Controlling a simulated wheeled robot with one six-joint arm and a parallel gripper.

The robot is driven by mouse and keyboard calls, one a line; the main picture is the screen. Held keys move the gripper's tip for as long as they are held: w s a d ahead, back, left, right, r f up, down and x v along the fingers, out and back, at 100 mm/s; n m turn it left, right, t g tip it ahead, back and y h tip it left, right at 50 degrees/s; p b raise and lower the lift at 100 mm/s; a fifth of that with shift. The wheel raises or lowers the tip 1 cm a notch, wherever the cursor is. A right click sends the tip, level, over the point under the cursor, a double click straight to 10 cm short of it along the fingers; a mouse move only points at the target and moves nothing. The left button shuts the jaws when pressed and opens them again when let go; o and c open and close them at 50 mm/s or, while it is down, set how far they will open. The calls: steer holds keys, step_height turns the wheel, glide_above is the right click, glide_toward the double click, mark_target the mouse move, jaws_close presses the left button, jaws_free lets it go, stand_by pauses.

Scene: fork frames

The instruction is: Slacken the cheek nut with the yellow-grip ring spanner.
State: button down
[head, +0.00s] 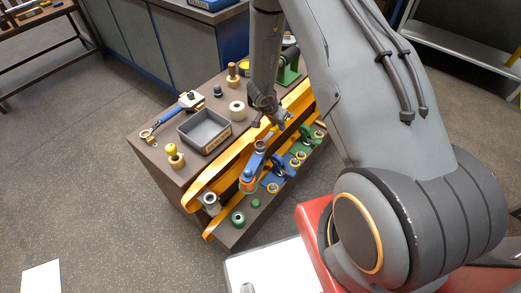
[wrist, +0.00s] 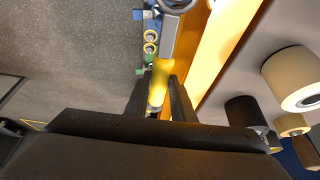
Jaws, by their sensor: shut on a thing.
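My gripper (wrist: 160,100) is shut on the yellow grip of the ring spanner (wrist: 161,78). In the wrist view the spanner's grey shank runs up to its metal head at the top edge, where the frame cuts it off. In the head view my gripper (head: 275,118) is over the bench, beside the orange fork frame (head: 222,172); the spanner is small and partly hidden there. The orange frame also shows in the wrist view (wrist: 222,50), just right of the spanner. I cannot make out the cheek nut, or whether the ring is around anything.
A grey tray (head: 183,134), a blue-handled tool (head: 165,118), a yellow-topped peg (head: 174,157) and a white roller (head: 237,110) stand on the bench behind the frame. Blue and green fittings (head: 283,168) line the front ledge. Open floor lies left.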

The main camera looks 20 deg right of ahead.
steer(key=shift+r+p, duration=1.6)
steer(key=shift+r+p, duration=1.85)
steer(key=shift+r, duration=0.1)
steer(key=shift+w+d+r+p, duration=0.4)
steer(key=shift+w+d+r, duration=0.1)
steer(key=shift+d, duration=0.2)
steer(key=shift+w+d+r+p, duration=0.4)
steer(key=shift+d+r+p, duration=0.1)
steer(key=shift+d, duration=0.2)
steer(key=shift+w+d+r+p, duration=0.35)
steer(key=shift+w+d+r, duration=0.15)
steer(key=shift+d, duration=0.2)
